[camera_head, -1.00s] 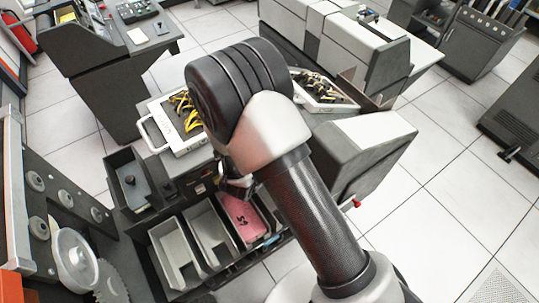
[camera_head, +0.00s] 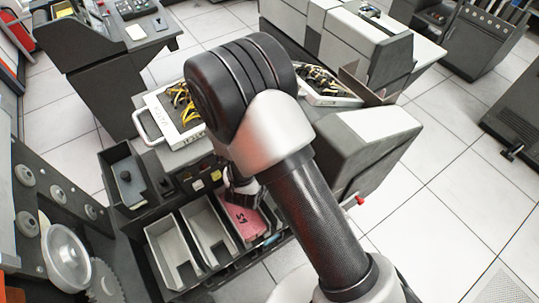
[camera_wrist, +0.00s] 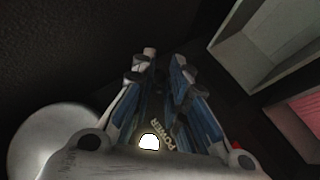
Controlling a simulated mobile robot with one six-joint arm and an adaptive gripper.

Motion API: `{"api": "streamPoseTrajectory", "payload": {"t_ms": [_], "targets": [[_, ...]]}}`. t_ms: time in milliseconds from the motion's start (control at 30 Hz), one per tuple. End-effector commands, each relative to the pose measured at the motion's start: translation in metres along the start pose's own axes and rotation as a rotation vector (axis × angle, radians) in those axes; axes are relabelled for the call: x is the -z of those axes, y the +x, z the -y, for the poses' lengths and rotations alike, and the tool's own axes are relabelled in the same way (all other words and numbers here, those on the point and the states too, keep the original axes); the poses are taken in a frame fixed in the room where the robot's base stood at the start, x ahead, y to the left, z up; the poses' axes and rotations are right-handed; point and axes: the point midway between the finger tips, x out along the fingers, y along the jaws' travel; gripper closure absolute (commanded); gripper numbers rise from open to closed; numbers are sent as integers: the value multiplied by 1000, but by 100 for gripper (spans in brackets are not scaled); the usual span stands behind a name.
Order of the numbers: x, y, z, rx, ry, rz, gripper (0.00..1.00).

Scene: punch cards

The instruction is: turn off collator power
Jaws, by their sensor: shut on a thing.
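The collator (camera_head: 190,182) is the dark machine with a row of card pockets, below and left of my arm in the head view. My gripper (camera_wrist: 160,65) is at its front panel, mostly hidden behind my own arm in the head view. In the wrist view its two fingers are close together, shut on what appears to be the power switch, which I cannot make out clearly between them. A POWER label (camera_wrist: 181,137) and a lit white lamp (camera_wrist: 148,142) show between the finger bases.
Grey card pockets (camera_head: 168,255) and a pocket with pink cards (camera_head: 243,222) lie just below my gripper. A white tray of yellow and black wiring (camera_head: 157,107) sits above. A panel with wheels (camera_head: 30,205) stands at left.

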Motion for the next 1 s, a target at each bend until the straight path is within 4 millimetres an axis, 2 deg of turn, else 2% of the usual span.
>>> {"api": "streamPoseTrajectory", "payload": {"t_ms": [333,700,1000], "targets": [[-13,11,14,-116,200,-215,100],[-16,16,20,-227,395,-428,100],[-17,20,23,-283,492,-535,100]]}}
